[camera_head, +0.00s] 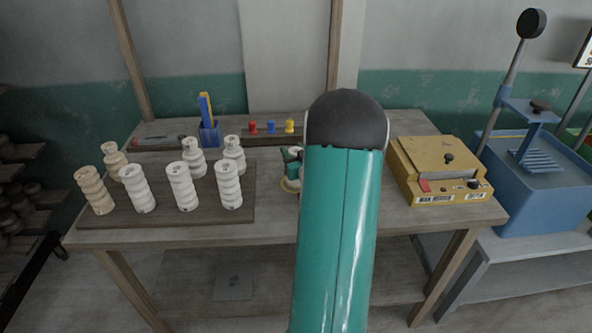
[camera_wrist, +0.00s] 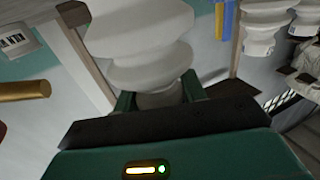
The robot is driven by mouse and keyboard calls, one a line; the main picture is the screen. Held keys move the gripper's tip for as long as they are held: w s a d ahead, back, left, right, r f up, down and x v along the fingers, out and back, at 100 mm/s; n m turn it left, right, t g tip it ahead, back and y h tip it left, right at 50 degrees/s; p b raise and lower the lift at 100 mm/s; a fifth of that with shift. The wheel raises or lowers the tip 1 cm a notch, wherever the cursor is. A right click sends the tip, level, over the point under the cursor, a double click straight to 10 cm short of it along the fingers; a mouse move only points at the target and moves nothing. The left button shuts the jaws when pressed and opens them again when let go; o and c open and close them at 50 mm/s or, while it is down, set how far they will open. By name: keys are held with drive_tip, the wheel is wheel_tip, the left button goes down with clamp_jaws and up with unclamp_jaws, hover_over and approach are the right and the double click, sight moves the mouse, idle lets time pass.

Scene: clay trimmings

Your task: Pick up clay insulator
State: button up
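Several ribbed clay insulators stand upright in two rows on a dark board (camera_head: 240,209) at the table's left. The front row has a beige one (camera_head: 95,191) at the left and white ones such as this one (camera_head: 182,186). The back row has a wide space. My gripper (camera_wrist: 158,92) has its two green fingers on either side of the narrow end of a white insulator (camera_wrist: 140,40) and appears shut on it. The insulator's far end is out of the wrist view. In the head view my arm hides most of the gripper (camera_head: 292,160).
A yellow boxy device (camera_head: 430,160) stands at the table's right. A blue holder (camera_head: 209,135) and red, blue and yellow pegs (camera_head: 271,127) are at the back. A blue press (camera_head: 540,185) stands beyond the table's right edge. Two other white insulators show in the wrist view (camera_wrist: 262,25).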

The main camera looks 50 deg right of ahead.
clamp_jaws()
drive_tip(key=shift+r, duration=0.1)
